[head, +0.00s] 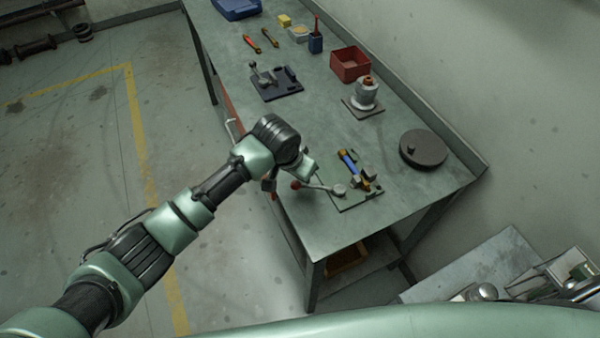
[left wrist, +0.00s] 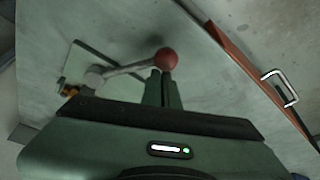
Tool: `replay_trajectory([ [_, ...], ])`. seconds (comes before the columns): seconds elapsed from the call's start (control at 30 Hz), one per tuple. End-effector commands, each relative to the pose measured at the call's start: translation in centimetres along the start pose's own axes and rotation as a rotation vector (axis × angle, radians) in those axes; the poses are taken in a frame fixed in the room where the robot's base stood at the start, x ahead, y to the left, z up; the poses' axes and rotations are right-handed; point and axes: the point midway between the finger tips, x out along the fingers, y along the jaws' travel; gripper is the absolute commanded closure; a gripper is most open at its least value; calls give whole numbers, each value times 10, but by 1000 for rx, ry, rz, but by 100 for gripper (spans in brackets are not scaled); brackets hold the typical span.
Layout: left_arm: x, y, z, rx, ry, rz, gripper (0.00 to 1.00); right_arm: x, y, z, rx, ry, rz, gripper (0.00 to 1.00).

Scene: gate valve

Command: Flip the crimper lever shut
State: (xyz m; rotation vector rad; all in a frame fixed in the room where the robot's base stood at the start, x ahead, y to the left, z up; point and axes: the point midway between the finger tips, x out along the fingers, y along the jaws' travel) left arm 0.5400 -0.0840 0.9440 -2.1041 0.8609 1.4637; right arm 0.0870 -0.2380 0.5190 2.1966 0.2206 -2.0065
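The crimper sits on a thin plate (head: 362,203) near the close end of the green bench. Its lever (head: 320,187) lies low and reaches out from a round grey pivot (head: 340,190) toward the bench's left edge, ending in a red ball knob (head: 296,185). A blue cylinder with yellowish ends (head: 348,163) lies on the crimper's far side. In the left wrist view the knob (left wrist: 166,59) shows just past the tips of my left gripper (left wrist: 162,82). Its dark fingers are close together, with nothing visible between them; contact with the knob is unclear. My right gripper is out of view.
A dark round disc (head: 423,148) lies right of the crimper. A grey fixture (head: 365,95), red bin (head: 350,64) and dark clamp-like device (head: 275,82) stand farther back. A drawer handle (left wrist: 280,87) sticks out from the bench's front.

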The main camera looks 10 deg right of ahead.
Motion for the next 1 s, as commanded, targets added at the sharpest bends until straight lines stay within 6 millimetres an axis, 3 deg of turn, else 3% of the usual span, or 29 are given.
replay_trajectory([
  [0.17,-13,0,4,0,-9,1,100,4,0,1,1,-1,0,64],
  [0.5,-68,0,0,0,-1,-1,100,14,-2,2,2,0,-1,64],
  [1.0,-77,0,-1,-1,-2,-1,100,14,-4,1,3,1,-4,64],
])
